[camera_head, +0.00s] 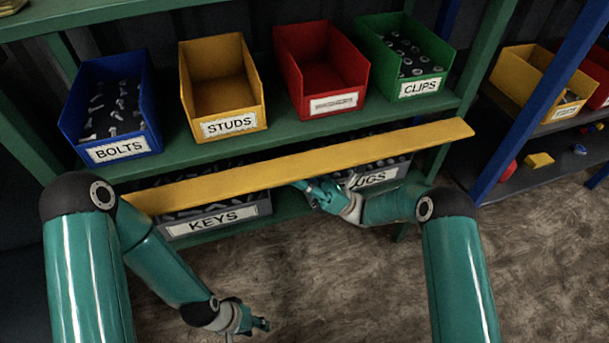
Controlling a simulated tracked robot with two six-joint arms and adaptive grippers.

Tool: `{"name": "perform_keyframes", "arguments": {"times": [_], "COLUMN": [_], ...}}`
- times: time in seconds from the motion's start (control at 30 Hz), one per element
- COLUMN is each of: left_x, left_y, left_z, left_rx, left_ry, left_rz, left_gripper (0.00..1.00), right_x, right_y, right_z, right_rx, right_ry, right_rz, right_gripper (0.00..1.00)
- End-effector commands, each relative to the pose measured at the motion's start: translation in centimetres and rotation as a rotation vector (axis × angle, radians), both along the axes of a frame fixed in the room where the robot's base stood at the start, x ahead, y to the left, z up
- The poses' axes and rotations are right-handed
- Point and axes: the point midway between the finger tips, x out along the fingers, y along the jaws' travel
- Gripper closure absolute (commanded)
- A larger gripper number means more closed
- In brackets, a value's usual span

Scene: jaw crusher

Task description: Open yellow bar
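The yellow bar (300,167) is a long flat strip across the front of the green shelf unit, in front of the lower shelf. It runs slanted, its right end higher in the picture than its left. My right gripper (306,187) is at the bar's lower edge near its middle; I cannot tell whether it touches the bar or how far its fingers are apart. My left gripper (262,324) is low over the floor, apart from the bar and holding nothing visible. Its fingers are too small to read clearly.
Behind the bar are grey bins labelled KEYS (217,220) and one partly hidden (378,174). Above stand the blue BOLTS bin (108,107), yellow STUDS bin (220,90), red bin (321,70) and green CLIPS bin (404,57). A blue-posted shelf (540,95) is at right. The floor is clear.

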Motion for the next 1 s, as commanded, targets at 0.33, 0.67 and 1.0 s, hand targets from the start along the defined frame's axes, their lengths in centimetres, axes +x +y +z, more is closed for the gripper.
{"name": "perform_keyframes", "arguments": {"times": [0.33,0.67,1.0], "left_x": [0.0,0.0,0.0], "left_y": [0.0,0.0,0.0], "left_z": [0.0,0.1,0.1], "left_rx": [0.0,0.0,0.0], "left_ry": [0.0,0.0,0.0], "left_rz": [0.0,0.0,0.0], "left_gripper": [0.6,0.6,0.6], "right_x": [0.0,0.1,0.2], "right_y": [-0.1,-0.1,-0.1], "right_z": [0.0,2.4,8.8], "right_rx": [0.003,0.005,0.012], "right_ry": [0.0,-0.004,-0.014], "right_rz": [-0.003,-0.004,-0.002], "right_gripper": [0.63,0.63,0.63]}}
